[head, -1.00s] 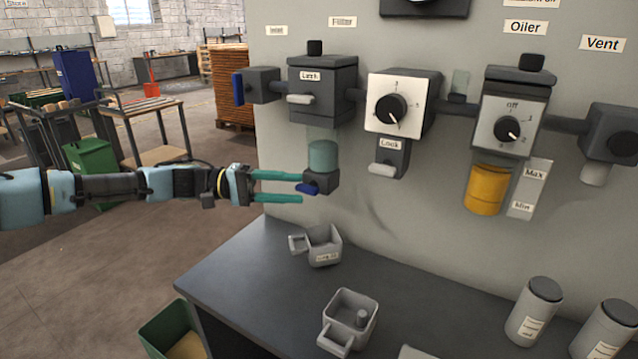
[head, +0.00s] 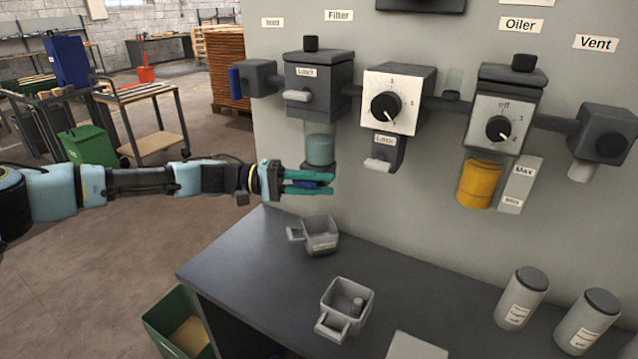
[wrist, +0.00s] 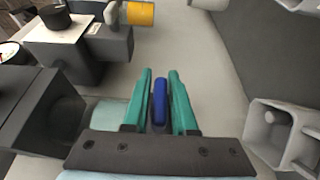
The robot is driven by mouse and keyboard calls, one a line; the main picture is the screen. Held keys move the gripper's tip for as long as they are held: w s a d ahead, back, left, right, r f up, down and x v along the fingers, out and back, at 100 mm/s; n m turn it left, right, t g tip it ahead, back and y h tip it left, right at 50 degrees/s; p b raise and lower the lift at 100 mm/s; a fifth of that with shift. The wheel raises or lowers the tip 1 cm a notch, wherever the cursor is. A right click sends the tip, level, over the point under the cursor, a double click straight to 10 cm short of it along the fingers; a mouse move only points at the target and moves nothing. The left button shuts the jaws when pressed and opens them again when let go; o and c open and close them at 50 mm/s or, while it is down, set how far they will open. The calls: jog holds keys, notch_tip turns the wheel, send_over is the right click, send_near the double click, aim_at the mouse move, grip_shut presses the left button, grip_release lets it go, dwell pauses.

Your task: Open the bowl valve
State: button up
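The bowl valve is a small dark block under the clear filter bowl (head: 320,149), mostly hidden behind my gripper in the head view. Its blue lever (wrist: 159,100) lies lengthwise between my two green fingers in the wrist view. My gripper (head: 332,182) reaches in from the left at the height of the valve. The fingers (wrist: 160,75) are close together, one on each side of the lever, and appear shut on it. The bowl also shows at the left of the wrist view (wrist: 108,115).
Above are the filter body (head: 318,85) and the regulator with its dial (head: 392,100). A grey cup (head: 320,235) stands on the bench below, with another cup (head: 347,308) nearer. The oiler's yellow bowl (head: 480,184) hangs to the right. Free space lies left of the panel.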

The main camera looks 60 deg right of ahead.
grip_shut()
jog(key=shift+f, duration=0.1)
dwell(0.3)
jog(key=shift+w+f+m+t+y+b, duration=0.6)
jog(key=shift+t+b, duration=1)
jog(key=shift+t, duration=1.15)
jog(key=shift+w+f+m+t+y+b, duration=0.3)
jog(key=shift+m+t+b, duration=1)
jog(key=shift+t, duration=1.5)
jog(key=shift+w+f+m+t+y+b, duration=0.3)
jog(key=shift+w+f+m+t+b, duration=0.2)
jog(key=shift+t+b, duration=1.85)
jog(key=shift+t+p, duration=0.45)
jog(key=shift+t, duration=0.05)
jog(key=shift+o, duration=1.9)
grip_release()
jog(key=shift+r, duration=0.1)
